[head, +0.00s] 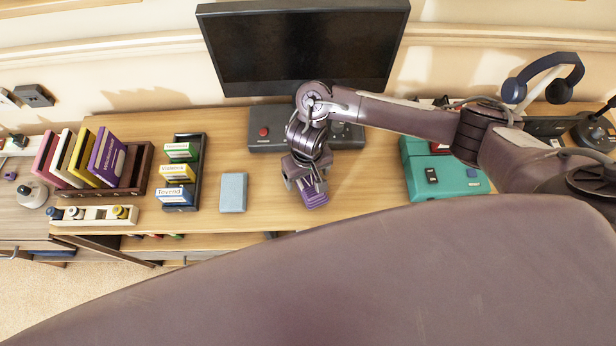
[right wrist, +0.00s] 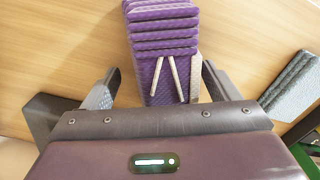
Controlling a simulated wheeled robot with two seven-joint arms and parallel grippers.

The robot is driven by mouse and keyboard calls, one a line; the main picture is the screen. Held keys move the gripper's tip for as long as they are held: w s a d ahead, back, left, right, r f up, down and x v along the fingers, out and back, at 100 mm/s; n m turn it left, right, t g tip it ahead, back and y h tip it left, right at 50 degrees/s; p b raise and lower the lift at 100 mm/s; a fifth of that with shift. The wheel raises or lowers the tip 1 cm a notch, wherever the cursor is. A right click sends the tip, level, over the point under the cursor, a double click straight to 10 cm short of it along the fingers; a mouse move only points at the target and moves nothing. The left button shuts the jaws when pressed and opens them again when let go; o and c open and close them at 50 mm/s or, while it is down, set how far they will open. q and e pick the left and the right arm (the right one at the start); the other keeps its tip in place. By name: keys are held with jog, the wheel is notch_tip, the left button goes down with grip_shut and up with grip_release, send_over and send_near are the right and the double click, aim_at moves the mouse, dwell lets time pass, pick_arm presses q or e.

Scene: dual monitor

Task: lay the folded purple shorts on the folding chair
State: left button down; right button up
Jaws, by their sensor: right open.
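The folded purple shorts (head: 314,201) lie on the wooden desk, partly hidden under my right gripper (head: 306,184) in the head view. In the right wrist view the purple shorts (right wrist: 163,38) show as a narrow stack of folded layers with two pale drawstrings. My right gripper (right wrist: 160,82) is open there, one finger on each side of the near end of the shorts. My left gripper is not in view. I do not see a folding chair in either view.
On the desk (head: 250,222), a blue-grey book (head: 233,193) and a rack of small boxes (head: 182,172) stand left of my right gripper. A dark control box (head: 268,131) is behind it, below a monitor (head: 305,48). A teal case (head: 449,182) is to the right.

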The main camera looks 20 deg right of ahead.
jog(key=c, duration=1.2)
jog(key=shift+r, duration=0.1)
